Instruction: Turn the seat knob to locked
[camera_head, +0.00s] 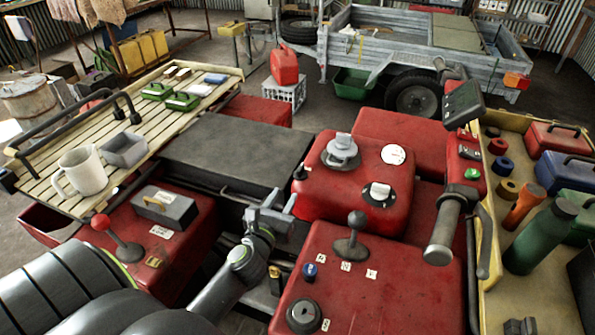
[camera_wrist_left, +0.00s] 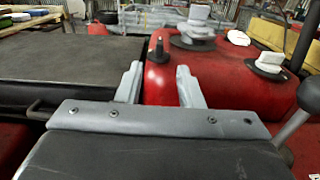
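A pale knob on a black disc (camera_head: 380,191) sits on the red body beside a white round dial label; it also shows at the right in the left wrist view (camera_wrist_left: 268,60). A small black upright knob (camera_head: 300,173) stands at that body's left edge, near the dark flat seat (camera_head: 237,152). I cannot tell which is the seat knob, or read the labels. My left gripper (camera_head: 279,199) is open and empty, left of and short of both knobs. In the left wrist view its fingers (camera_wrist_left: 159,74) point toward the small black knob. My right gripper is not in view.
A grey stepped cap (camera_head: 341,150) stands behind the pale knob. A gear lever (camera_head: 354,232) rises in front, and a handlebar grip (camera_head: 444,232) is at the right. A red-ball lever (camera_head: 105,225) stands left of my arm. A slatted rack holds a mug (camera_head: 83,172).

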